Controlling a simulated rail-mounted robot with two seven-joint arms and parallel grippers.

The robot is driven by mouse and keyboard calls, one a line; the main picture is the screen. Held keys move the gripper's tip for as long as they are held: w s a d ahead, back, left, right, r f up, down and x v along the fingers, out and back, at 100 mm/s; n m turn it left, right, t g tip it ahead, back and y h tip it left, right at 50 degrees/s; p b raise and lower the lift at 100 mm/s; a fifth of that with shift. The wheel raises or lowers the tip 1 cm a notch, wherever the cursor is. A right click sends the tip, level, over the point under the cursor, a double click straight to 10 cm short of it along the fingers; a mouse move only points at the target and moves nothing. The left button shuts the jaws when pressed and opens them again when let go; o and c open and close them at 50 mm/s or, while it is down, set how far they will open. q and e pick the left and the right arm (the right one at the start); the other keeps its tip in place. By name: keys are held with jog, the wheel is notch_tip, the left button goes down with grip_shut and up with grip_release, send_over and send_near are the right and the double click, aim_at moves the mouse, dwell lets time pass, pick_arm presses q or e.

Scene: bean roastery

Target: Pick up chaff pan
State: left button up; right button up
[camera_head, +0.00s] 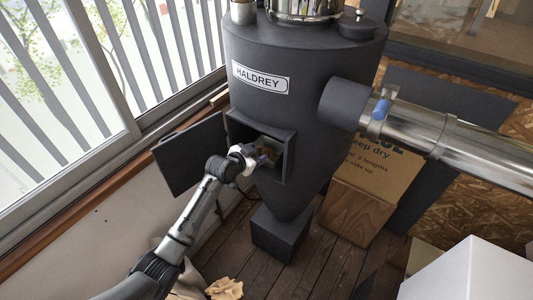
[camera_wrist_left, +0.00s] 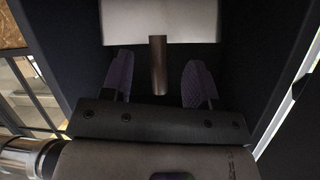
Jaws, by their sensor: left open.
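The chaff pan (camera_wrist_left: 160,22) is a pale box inside the dark chamber in the left wrist view. Its short brown handle (camera_wrist_left: 158,65) sticks out toward me. My left gripper (camera_head: 262,158) is at the open hatch of the dark grey HALDREY collector (camera_head: 300,75) in the head view. In the left wrist view its two fingers are open, one on each side of the handle, with a gap on both sides. My right gripper is not in view.
The hatch door (camera_head: 188,155) stands swung open to the left, close to my left arm. A metal duct (camera_head: 465,145) runs off to the right. A cardboard box (camera_head: 378,165) stands behind the collector. A slatted window is at left; a white box is at the lower right.

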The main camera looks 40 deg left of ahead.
pick_arm(q)
jog(key=shift+w, duration=0.15)
jog(key=shift+c, duration=0.2)
jog(key=shift+f, duration=0.1)
grip_shut()
dwell(0.4)
